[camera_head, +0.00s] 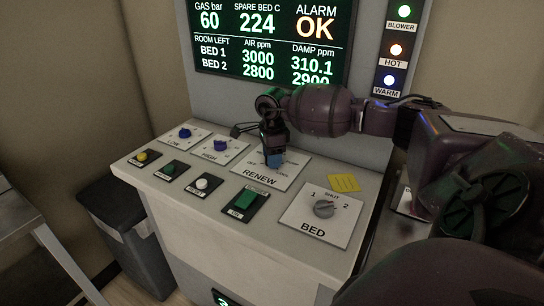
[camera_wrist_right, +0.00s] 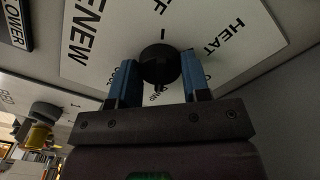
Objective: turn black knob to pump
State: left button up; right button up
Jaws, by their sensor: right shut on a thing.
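The black knob (camera_wrist_right: 160,64) stands on the white RENEW plate (camera_wrist_right: 215,25) in the right wrist view. My right gripper (camera_wrist_right: 160,75) has a blue finger on each side of the knob and is shut on it. The plate shows HEAT to the right, part of OFF at the top and partly covered words near the fingers. I cannot tell which word the knob points to. In the head view the RENEW plate (camera_head: 264,180) lies in the middle of the console, and my right gripper (camera_head: 274,160) hides the knob. My left gripper is not in view.
The BED plate (camera_head: 315,229) with a grey knob (camera_head: 325,208) and a yellow note (camera_head: 344,183) lie to the right. The lit display (camera_head: 270,40) stands behind. A dark bin (camera_head: 125,235) is at lower left.

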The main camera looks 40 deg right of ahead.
jog(key=o, duration=0.9)
jog(key=shift+r, duration=0.1)
jog(key=shift+r, duration=0.35)
notch_tip(320, 180, up, 9)
jog(key=shift+r, duration=0.5)
